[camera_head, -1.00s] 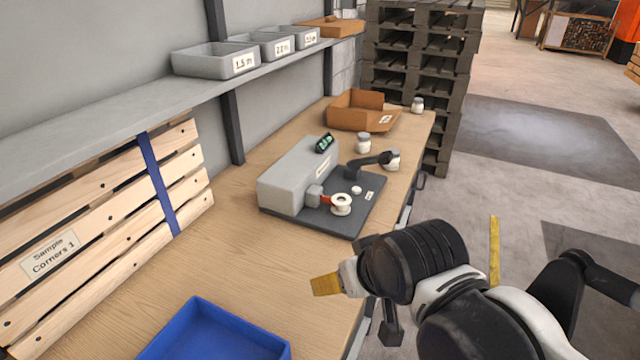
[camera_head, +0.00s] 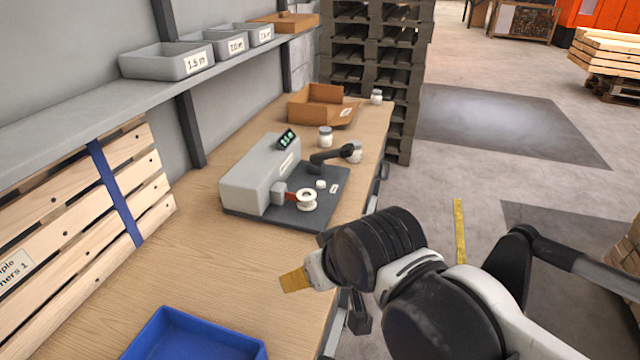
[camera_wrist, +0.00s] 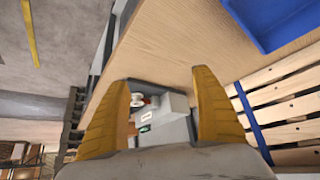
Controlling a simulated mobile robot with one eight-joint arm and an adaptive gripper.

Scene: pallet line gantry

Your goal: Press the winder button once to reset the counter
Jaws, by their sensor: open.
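The winder (camera_head: 262,175) is a grey box on a dark base plate (camera_head: 240,212) on the workbench. It has a lit green display (camera_head: 287,139), a white spool (camera_head: 307,200) on its front and a black crank arm (camera_head: 330,155). A small round white knob (camera_head: 320,184), apparently the button, sits on the plate behind the spool. My gripper (camera_head: 293,281) is over the bench's front edge, nearer than the winder and apart from it. In the wrist view my gripper (camera_wrist: 162,79) is open and empty, with the winder (camera_wrist: 172,108) showing between its yellow fingers.
A blue tray (camera_head: 190,338) lies on the near bench. White jars (camera_head: 325,137) and an open cardboard box (camera_head: 318,104) stand beyond the winder. A shelf (camera_head: 90,110) with grey bins overhangs the back. Bare wood (camera_head: 215,265) lies between tray and winder.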

